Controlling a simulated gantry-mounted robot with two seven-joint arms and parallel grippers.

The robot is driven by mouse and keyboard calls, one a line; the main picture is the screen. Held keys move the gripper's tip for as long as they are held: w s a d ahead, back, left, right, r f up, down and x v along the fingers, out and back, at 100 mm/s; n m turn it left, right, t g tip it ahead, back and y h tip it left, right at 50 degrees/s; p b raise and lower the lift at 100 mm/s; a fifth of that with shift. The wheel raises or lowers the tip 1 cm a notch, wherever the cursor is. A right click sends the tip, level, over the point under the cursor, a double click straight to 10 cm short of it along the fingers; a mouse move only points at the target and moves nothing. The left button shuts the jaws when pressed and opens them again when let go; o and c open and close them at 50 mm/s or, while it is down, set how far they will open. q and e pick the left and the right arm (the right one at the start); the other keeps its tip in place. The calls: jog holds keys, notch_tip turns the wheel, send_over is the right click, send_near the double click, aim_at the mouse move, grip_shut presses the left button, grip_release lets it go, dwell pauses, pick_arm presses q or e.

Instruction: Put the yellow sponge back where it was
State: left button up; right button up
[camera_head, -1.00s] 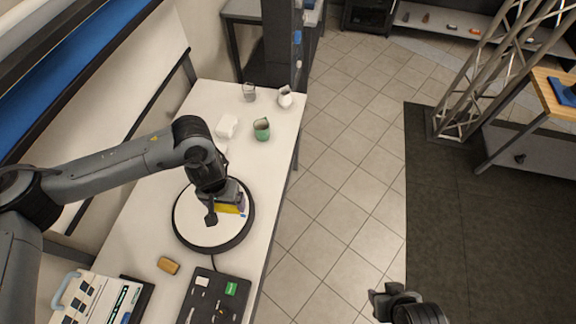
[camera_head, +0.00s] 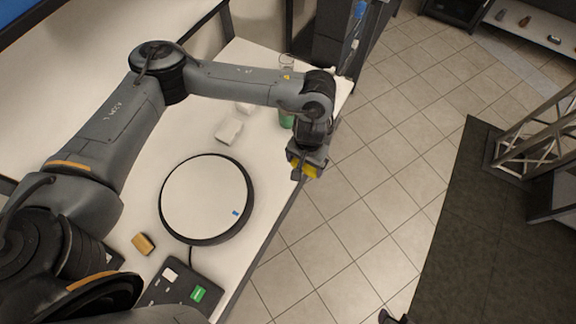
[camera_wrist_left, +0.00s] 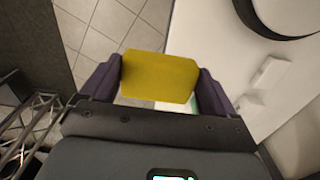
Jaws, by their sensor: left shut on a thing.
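My left gripper (camera_head: 305,167) is shut on the yellow sponge (camera_head: 311,171), near the table's right edge and off the turntable. In the left wrist view the yellow sponge (camera_wrist_left: 158,77) sits squarely between the two dark fingers, with table and tiled floor behind it. The round white turntable (camera_head: 200,197) with a black rim lies on the table, left of and nearer than the gripper. It is bare except for a small blue mark. My right gripper (camera_head: 393,317) barely shows at the bottom edge, so its jaws cannot be read.
A green cup (camera_head: 286,120) stands behind the gripper, partly hidden by my arm. White blocks (camera_head: 229,130) lie on the table behind the turntable. A tan block (camera_head: 143,244) and a black panel (camera_head: 160,295) are in front. Tiled floor lies beyond the table's right edge.

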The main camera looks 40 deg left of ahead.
pick_arm(q)
notch_tip(320, 180, down, 10)
jog(key=r+b, duration=0.1)
jog(key=b, duration=0.6)
jog(key=a+f+b, duration=0.1)
jog(key=a+f, duration=0.1)
jog(key=a, duration=0.1)
jog(key=a+f+b, duration=0.2)
jog(key=a, duration=0.2)
jog(key=a+f+b, duration=0.2)
jog(key=a+f, duration=0.1)
jog(key=shift+w+a, duration=0.2)
jog(key=shift+w, duration=0.15)
notch_tip(320, 180, down, 4)
jog(key=b, duration=0.2)
jog(key=shift+f+b, duration=0.1)
jog(key=shift+b, duration=0.2)
pick_arm(e)
notch_tip(320, 180, down, 16)
jog(key=shift+d, duration=0.15)
jog(key=shift+w, duration=0.15)
pick_arm(q)
jog(key=o, duration=0.7)
jog(key=shift+o, duration=0.2)
pick_arm(e)
jog(key=shift+f, duration=0.1)
